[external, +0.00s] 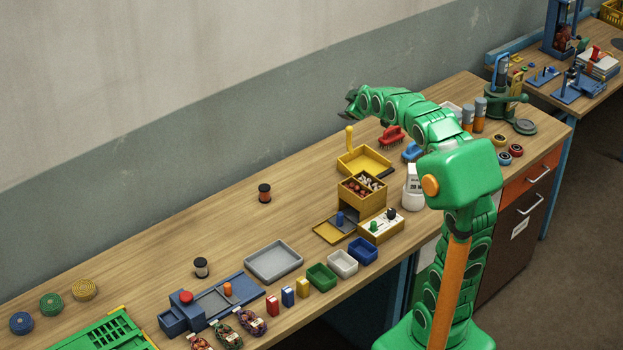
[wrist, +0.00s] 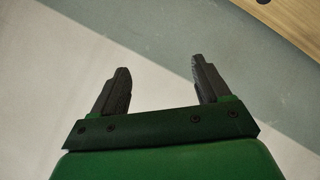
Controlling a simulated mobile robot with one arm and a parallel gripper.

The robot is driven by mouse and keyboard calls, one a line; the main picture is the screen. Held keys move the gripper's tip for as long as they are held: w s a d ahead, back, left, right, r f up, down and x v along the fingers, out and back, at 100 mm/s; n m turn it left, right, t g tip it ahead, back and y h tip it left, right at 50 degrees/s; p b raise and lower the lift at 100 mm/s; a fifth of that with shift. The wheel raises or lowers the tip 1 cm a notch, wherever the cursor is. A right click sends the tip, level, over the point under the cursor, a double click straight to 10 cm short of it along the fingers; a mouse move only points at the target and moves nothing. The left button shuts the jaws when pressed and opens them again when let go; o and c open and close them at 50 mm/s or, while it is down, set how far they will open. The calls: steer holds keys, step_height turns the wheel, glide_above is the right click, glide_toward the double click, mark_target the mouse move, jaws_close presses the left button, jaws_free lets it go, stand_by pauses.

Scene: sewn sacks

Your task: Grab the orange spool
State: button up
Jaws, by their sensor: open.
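The orange spool (external: 264,193), with dark ends and an orange-brown middle, stands upright on the wooden bench near the wall. A second spool (external: 201,268), with dark ends and a pale middle, stands to its left and nearer the front. My gripper (external: 349,105) is raised by the wall, above and to the right of the orange spool and well apart from it. In the wrist view my gripper (wrist: 160,68) has its two dark fingers spread with nothing between them. The wrist view faces mostly wall, and the orange spool cannot be made out there.
A yellow tray (external: 376,152) with an upright post and a divided box (external: 350,197) stand right of the orange spool. A grey tray (external: 274,278) lies in front of it. A blue fixture (external: 178,323) is at front left. The bench around the orange spool is clear.

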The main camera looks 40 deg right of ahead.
steer(key=w+d+f+n+h, duration=0.2)
steer(key=w+f+n, duration=0.6)
steer(key=w, duration=0.1)
steer(key=n+t+y, duration=0.3)
steer(key=n, duration=1.3)
glide_above(269, 192)
steer(key=s+d, duration=0.4)
steer(key=d, duration=0.5)
step_height(269, 192, down, 19)
steer(key=a+f+n+y, duration=0.1)
steer(key=a+f+n, duration=0.1)
steer(key=f, duration=0.1)
steer(key=a+f+n+y, duration=0.2)
steer(key=a+f+n, duration=0.1)
steer(key=f, duration=0.1)
steer(key=a+f+n+y, duration=0.1)
steer(key=a+f+n, duration=0.1)
steer(key=f+n, duration=0.1)
steer(key=shift+s+a+f+g, duration=0.3)
steer(key=shift+s+f+g, duration=0.1)
steer(key=shift+w+a+f+y, duration=0.1)
steer(key=shift+w+f+y, duration=0.1)
steer(key=shift+w, duration=0.4)
steer(key=shift+w+a+f+y, duration=0.1)
steer(key=shift+w+f, duration=0.1)
steer(key=shift+w, duration=0.4)
steer(key=shift+a+x, duration=0.15)
steer(key=shift+x, duration=0.6)
steer(key=shift+a+x, duration=0.15)
steer(key=shift+x, duration=1.6)
